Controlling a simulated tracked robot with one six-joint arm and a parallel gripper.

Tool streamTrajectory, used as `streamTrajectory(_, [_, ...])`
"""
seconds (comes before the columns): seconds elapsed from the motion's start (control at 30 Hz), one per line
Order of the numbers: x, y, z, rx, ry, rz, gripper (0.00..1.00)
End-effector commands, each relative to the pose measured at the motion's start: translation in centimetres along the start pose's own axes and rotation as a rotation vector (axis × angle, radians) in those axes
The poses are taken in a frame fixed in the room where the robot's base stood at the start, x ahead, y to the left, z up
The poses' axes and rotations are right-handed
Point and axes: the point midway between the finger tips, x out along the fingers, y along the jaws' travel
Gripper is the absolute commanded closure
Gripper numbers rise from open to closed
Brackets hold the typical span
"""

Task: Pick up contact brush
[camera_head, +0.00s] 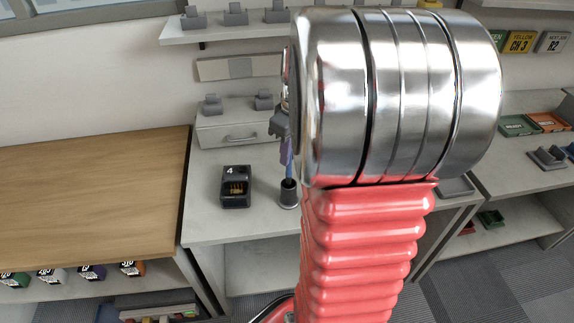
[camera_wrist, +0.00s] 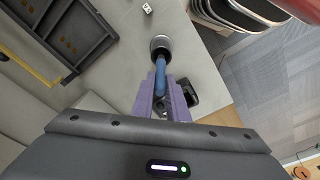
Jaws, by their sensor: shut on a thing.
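The contact brush has a blue handle (camera_wrist: 159,72) and stands nearly upright in a dark round cup (camera_head: 288,192) on the light counter. The cup also shows in the wrist view (camera_wrist: 160,42). My gripper (camera_wrist: 161,92) has purple fingers shut on the upper part of the handle, above the cup. In the head view my gripper (camera_head: 286,152) shows only in part, beside my large metal arm joint. The brush's lower end is hidden inside the cup.
A black charger (camera_head: 236,187) marked 4 stands left of the cup. A drawer unit (camera_head: 228,130) is behind. A wooden tabletop (camera_head: 90,195) lies to the left, and shelves with small holders are above. The counter in front of the charger is bare.

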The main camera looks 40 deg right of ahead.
Motion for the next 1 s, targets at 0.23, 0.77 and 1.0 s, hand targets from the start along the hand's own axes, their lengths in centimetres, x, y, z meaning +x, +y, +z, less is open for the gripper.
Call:
streamTrajectory(0.23, [-2.6,0.0,-0.3,-0.001,0.000,0.001,1.00])
streamTrajectory(0.77, [-2.8,0.0,-0.3,-0.001,-0.001,0.000,1.00])
streamTrajectory(1.0, [-2.8,0.0,-0.3,-0.001,-0.001,0.000,1.00])
